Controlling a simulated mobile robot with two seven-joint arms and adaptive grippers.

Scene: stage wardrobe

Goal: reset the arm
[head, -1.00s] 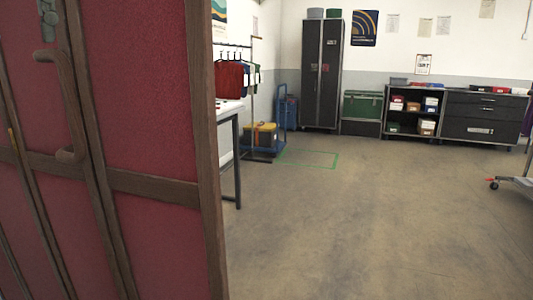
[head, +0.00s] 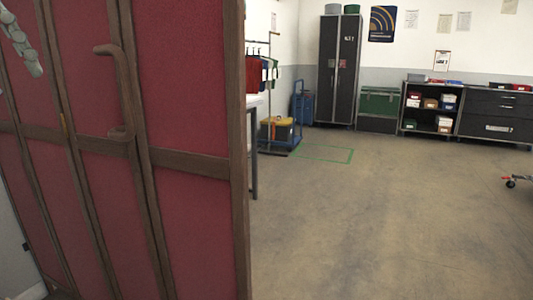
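A red panelled door (head: 190,75) with brown frame strips fills the left of the head view. A brown bar handle (head: 122,90) is fixed to it. A grey, jointed piece (head: 20,45) shows at the top left in front of the red panels, apart from the handle. It looks like part of my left gripper, but too little shows to tell whether it is open or shut. I see nothing held by it. My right gripper is out of view.
Open floor (head: 390,220) lies right of the door, with a green taped rectangle (head: 325,153) farther back. A clothes rack (head: 258,70), blue trolley (head: 297,105), dark locker (head: 338,75), green chest (head: 380,103) and shelf unit (head: 432,105) stand at the back. A wheeled stand shows at right.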

